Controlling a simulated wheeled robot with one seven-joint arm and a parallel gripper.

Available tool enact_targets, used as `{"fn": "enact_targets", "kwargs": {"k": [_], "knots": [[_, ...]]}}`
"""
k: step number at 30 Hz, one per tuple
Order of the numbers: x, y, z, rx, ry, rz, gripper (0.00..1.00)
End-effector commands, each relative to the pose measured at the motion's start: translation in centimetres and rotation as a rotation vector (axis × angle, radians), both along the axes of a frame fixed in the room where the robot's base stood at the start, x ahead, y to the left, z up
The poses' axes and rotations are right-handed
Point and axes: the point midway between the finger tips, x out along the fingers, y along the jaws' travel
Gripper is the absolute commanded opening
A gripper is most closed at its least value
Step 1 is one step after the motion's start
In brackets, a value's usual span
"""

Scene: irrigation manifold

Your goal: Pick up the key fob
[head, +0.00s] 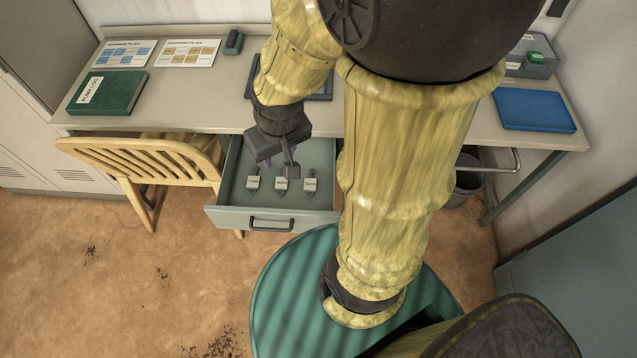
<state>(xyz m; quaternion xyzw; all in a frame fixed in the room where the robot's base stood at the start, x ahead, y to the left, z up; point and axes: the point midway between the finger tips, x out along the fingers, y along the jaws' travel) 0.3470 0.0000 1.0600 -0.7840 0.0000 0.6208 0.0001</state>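Three pale tags with dark pointed ends, which look like key fobs, lie in a row in the open grey drawer (232,190): a left one (253,183), a middle one (281,185) and a right one (310,185). Their labels are too small to read, so I cannot tell which is the task's key fob. My gripper (279,164) points down over the drawer, just behind the left and middle fobs in the picture. Its fingers look apart, with nothing seen between them. Its right fingertip appears close to the middle fob; I cannot tell whether it touches.
A wooden chair (150,155) stands left of the drawer. My arm hides the desk's middle.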

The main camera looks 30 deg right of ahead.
Motion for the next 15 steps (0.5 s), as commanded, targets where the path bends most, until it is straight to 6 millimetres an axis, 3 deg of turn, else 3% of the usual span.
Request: {"fn": "enact_targets", "kwargs": {"k": [7, 12, 15], "knots": [[0.0, 0.0, 0.0, 0.000, 0.000, 0.000, 0.36], [0.4, -0.2, -0.7, 0.002, 0.005, -0.013, 0.65], [1.4, -0.8, -2.4, 0.006, 0.018, -0.047, 0.65]]}}
